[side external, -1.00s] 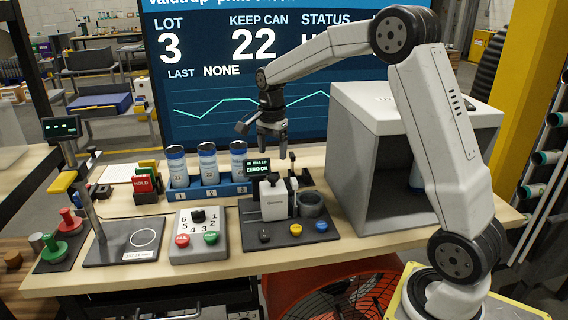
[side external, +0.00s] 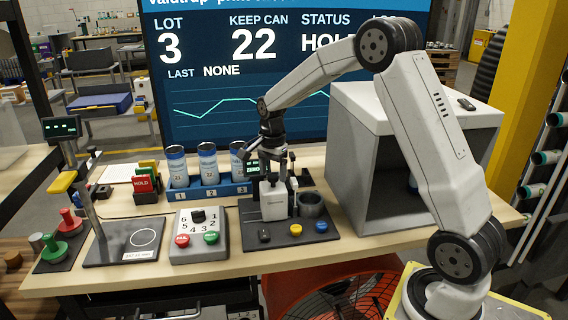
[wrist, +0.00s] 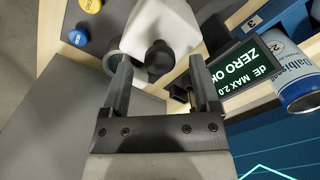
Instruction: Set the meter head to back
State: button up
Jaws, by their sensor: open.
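The meter head (side external: 274,203) is a white block on a dark base plate, beside a small display (side external: 253,171). In the wrist view the white head (wrist: 165,25) carries a dark round knob (wrist: 158,57). My gripper (side external: 273,167) points down just above the head in the side view. In the wrist view my gripper (wrist: 163,72) is open, with its fingers spread on either side of the knob. I cannot tell whether either finger touches it. The display reads ZERO OK in the wrist view (wrist: 258,66).
Several cans stand in a blue numbered rack (side external: 222,189) left of the meter. A grey cup (side external: 311,205) and a yellow button (side external: 295,230) share the meter's plate. A large grey open box (side external: 350,170) stands close on the right. A dial box (side external: 198,240) sits at left.

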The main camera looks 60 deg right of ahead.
jog(key=shift+f, duration=0.55)
grip_shut()
jog(key=shift+r, duration=0.1)
dwell(1.0)
